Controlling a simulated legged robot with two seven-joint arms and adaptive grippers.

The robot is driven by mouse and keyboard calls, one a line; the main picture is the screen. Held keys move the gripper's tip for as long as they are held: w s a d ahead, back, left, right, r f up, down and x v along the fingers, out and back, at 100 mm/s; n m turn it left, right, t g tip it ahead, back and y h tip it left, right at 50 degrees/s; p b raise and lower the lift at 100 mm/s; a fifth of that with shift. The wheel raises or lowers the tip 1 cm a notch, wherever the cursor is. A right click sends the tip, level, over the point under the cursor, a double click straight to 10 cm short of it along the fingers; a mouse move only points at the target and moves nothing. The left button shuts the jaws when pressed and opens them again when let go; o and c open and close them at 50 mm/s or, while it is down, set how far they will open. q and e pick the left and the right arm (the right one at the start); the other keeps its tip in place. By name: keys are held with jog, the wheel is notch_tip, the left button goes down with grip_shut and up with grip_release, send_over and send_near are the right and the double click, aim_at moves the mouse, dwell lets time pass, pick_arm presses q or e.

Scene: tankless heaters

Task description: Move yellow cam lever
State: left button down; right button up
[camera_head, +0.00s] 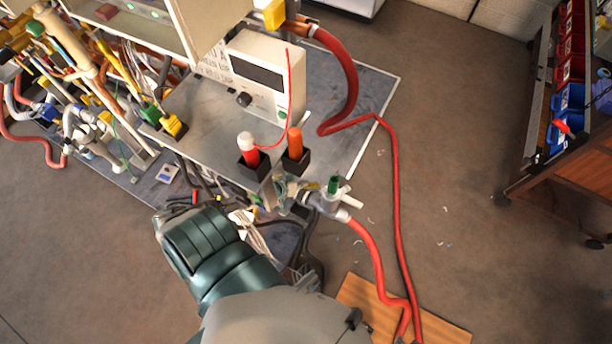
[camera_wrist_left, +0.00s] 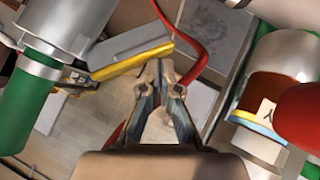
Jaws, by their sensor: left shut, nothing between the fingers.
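The yellow cam lever (camera_wrist_left: 140,60) is a flat grey bar with a yellow edge in the left wrist view, beside a metal fitting with a green part (camera_wrist_left: 22,110). In the head view a small yellowish piece (camera_head: 311,186), apparently the lever, shows at the metal fitting with a green handle (camera_head: 333,185). My left gripper (camera_wrist_left: 161,68) is shut and empty, its fingertips close to the lever's right end; whether they touch it I cannot tell. In the head view the left gripper (camera_head: 285,190) is small, beside the fitting. My right gripper is not in view.
A red hose (camera_head: 372,250) runs from the fitting down to a wooden board (camera_head: 445,332). Red-and-white (camera_head: 247,147) and orange (camera_head: 295,142) handles stand in dark holders behind the gripper. Pipes and cables crowd the left. A cart (camera_head: 560,150) stands right; the floor between is mostly clear.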

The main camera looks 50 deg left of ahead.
pick_arm(q)
jog(key=shift+s+d+f, duration=0.1)
jog(key=shift+d+f, duration=0.05)
jog(key=shift+f, duration=0.85)
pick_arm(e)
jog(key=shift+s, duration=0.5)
pick_arm(q)
jog(key=shift+r, duration=0.1)
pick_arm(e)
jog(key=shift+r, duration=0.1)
pick_arm(q)
jog(key=shift+s+r+p, duration=0.1)
jog(key=shift+r+p, duration=0.65)
jog(key=shift+p, duration=0.1)
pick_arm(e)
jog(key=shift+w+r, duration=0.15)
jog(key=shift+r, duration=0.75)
